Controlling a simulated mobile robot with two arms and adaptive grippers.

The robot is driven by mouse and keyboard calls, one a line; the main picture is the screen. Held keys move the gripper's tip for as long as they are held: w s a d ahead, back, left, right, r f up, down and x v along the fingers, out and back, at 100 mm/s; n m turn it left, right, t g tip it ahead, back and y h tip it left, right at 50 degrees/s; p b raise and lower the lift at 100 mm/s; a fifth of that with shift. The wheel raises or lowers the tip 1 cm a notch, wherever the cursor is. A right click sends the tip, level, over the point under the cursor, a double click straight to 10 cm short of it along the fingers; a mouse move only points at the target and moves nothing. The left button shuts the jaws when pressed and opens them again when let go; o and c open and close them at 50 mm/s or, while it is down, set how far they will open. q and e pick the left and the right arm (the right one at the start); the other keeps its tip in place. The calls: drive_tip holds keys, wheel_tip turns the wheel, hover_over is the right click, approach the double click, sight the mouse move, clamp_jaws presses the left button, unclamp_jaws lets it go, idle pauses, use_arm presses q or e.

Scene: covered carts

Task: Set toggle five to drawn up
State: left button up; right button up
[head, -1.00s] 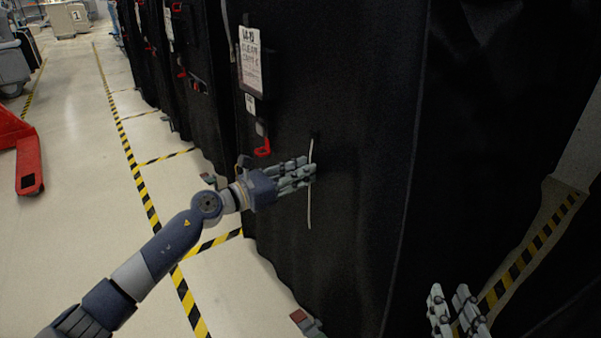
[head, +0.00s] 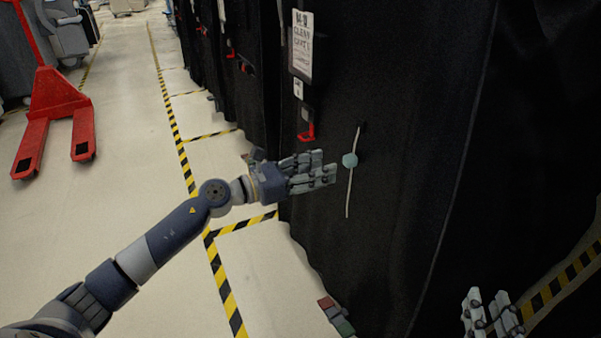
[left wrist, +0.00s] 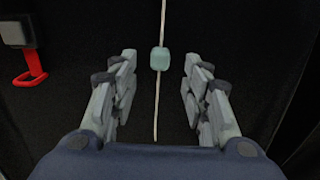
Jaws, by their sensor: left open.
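The pale green toggle (head: 350,160) sits on a thin white cord (head: 348,195) that hangs on the black cart cover. It is in the upper half of the cord, below a small dark tab at the top. My left gripper (head: 328,172) is open and empty, just left of the toggle and apart from it in the head view. In the left wrist view the toggle (left wrist: 159,59) lies ahead, centred between the parted fingers and beyond their tips. My right gripper (head: 492,300) is at the bottom right with its fingers parted, partly cut off and away from the cord.
A printed label (head: 302,44) and a red hook (head: 307,131) are on the cover left of the cord. More black-covered carts stand in a row behind. A red pallet jack (head: 58,115) stands at left. The floor between has yellow-black tape and is clear.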

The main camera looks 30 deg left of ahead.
use_arm(q)
drive_tip(key=shift+v, duration=2.5)
